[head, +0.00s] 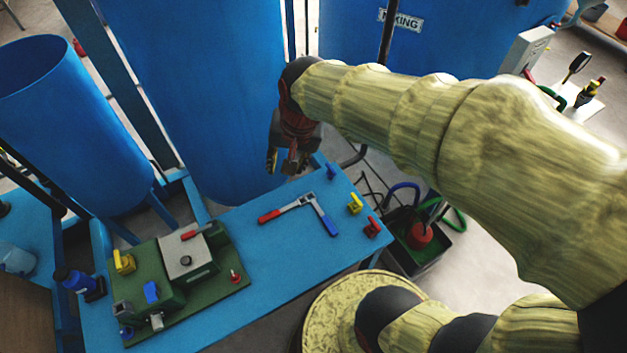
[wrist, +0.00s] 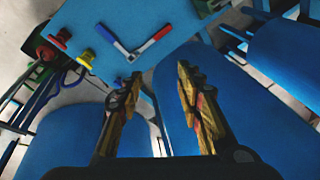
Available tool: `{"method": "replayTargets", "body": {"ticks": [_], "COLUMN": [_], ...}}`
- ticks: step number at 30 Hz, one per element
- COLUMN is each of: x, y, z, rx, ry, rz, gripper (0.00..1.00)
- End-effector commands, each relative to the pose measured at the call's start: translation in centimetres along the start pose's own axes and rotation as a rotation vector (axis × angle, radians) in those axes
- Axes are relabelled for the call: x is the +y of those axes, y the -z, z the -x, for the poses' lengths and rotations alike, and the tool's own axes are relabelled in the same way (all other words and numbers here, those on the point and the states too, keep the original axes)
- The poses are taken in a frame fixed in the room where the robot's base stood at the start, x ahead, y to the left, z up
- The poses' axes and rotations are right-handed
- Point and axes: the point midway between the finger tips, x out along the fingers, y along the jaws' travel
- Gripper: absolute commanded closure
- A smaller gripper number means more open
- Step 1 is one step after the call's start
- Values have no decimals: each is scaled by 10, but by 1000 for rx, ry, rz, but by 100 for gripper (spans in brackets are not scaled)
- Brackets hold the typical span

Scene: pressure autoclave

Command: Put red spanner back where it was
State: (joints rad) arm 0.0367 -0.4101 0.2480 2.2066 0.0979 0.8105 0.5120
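The red spanner (head: 270,216), with a red handle and grey metal end, lies flat on the blue table (head: 268,265). Its metal end meets that of a blue-handled spanner (head: 328,223), so the two form a V; I cannot tell which lies on top. In the wrist view the red spanner (wrist: 163,32) and the blue-handled spanner (wrist: 107,33) lie ahead of the fingertips. My gripper (head: 286,164) is above the table's far edge, apart from both spanners. In the wrist view my gripper (wrist: 160,82) has its fingers spread with nothing between them.
A green base plate (head: 205,295) with valves stands at the table's left. A yellow valve (head: 355,204) and a red valve (head: 373,227) are at its right edge. Large blue tanks (head: 205,90) stand behind. A black bin (head: 415,250) sits right of the table.

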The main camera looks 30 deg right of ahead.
Motion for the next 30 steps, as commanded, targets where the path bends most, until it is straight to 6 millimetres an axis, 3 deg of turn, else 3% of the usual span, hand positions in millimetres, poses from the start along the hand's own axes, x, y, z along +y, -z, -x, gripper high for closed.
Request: {"method": "replayTargets", "body": {"ticks": [1, 3, 9, 15, 30], "x": [6, 16, 41, 52, 52], "y": [-11, -27, -62, -74, -74], "z": [22, 45, 82, 91, 92], "rx": [39, 83, 177, 212, 212], "ry": [14, 20, 14, 3, 3], "rz": [94, 225, 507, 616, 619], "gripper": [64, 64, 64, 64, 64]}}
